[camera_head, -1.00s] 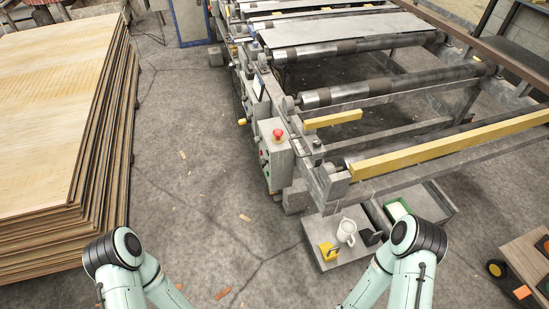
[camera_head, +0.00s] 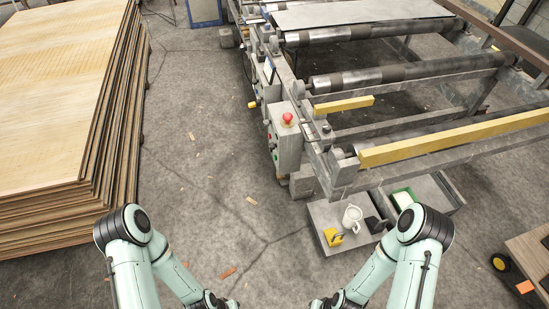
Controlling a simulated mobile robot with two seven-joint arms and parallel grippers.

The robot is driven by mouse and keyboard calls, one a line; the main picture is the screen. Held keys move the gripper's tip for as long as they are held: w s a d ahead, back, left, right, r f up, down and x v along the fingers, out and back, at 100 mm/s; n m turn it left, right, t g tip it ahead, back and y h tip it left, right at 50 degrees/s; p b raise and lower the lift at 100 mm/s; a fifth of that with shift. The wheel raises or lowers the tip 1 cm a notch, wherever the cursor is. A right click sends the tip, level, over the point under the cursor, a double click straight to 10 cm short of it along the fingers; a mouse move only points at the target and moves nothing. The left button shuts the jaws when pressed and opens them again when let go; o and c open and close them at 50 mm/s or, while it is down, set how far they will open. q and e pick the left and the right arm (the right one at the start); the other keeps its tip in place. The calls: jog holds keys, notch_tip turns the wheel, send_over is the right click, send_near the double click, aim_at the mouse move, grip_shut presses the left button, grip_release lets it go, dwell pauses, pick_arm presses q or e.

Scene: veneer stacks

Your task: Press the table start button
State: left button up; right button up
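A grey control box (camera_head: 288,144) stands at the near left corner of the roller table (camera_head: 340,172). A red mushroom button (camera_head: 288,117) sits on its top. Small buttons, one green (camera_head: 275,158) and one red (camera_head: 270,147), show on its left side face; their labels are too small to read. My left and right arms come in at the bottom of the view, well short of the box. Dark wrist parts show at the bottom edge, but the fingers of both grippers are cut off below the frame. Nothing touches the control box.
A tall stack of veneer sheets (camera_head: 62,110) stands on the left. A low grey tray (camera_head: 330,240) with a white jug (camera_head: 352,216) and a yellow item (camera_head: 333,237) lies below the table's front. A wooden cart (camera_head: 530,255) is at the right. Open concrete floor lies between stack and table.

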jog(key=shift+c, duration=0.3)
grip_shut()
dwell(1.5)
